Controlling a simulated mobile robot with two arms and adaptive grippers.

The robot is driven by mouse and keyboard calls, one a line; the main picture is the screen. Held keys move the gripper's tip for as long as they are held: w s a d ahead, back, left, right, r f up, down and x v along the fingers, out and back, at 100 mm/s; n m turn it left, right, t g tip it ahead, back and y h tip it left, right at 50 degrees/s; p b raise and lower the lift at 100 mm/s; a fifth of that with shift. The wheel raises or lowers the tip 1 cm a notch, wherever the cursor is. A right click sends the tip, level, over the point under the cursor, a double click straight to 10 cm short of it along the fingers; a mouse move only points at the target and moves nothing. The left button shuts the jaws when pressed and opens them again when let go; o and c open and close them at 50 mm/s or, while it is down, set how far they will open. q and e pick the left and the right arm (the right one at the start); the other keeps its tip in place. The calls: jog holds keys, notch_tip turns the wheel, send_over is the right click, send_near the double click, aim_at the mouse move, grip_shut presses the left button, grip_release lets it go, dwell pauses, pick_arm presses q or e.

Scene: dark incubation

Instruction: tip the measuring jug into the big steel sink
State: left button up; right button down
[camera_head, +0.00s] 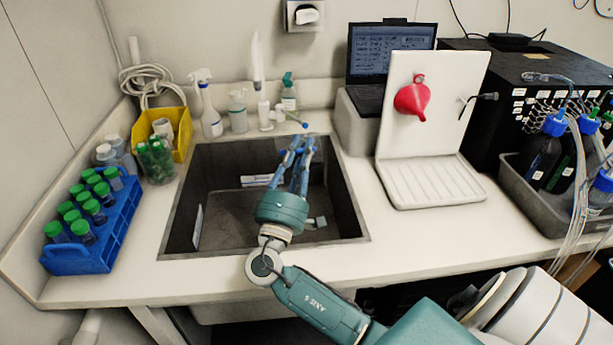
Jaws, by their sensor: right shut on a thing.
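The big steel sink (340,212) is set in the white counter, a dark rectangular basin with pale labels on its inner walls. My right gripper (300,145) reaches over the sink from the front, its blue fingers pointing to the back rim. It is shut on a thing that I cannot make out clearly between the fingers. I cannot pick out the measuring jug for sure anywhere in view. A small grey piece (318,221) shows low in the basin, just right of my wrist. My left gripper is not in view.
A blue rack (100,245) of green-capped tubes and a yellow bin (181,142) stand left of the sink. Spray bottles (208,112) and a tap line the back. A white drying board (440,185) with a red funnel (412,98) stands right. The front counter strip is clear.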

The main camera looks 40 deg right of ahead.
aim_at(314, 157)
dwell(0.4)
jog(key=f+m+g+b, duration=0.1)
jog(key=d+m+b, duration=0.1)
jog(key=b, duration=0.1)
jog(key=shift+s+d+f+m+g, duration=0.1)
jog(key=shift+s+f+m+g, duration=0.3)
jog(key=shift+s+d+f+m+g+b, duration=0.15)
jog(key=shift+d+m+g+b, duration=0.2)
jog(key=shift+m, duration=0.25)
jog(key=shift+s+d+f+m+g+b, duration=0.1)
jog(key=shift+s+d+m+g+b, duration=0.1)
jog(key=shift+m+g, duration=0.35)
jog(key=f+m+b, duration=0.1)
jog(key=d+f+m+g+y+b, duration=0.1)
jog(key=s+f+m+b, duration=0.1)
jog(key=m, duration=0.1)
jog(key=shift+d+g, duration=0.3)
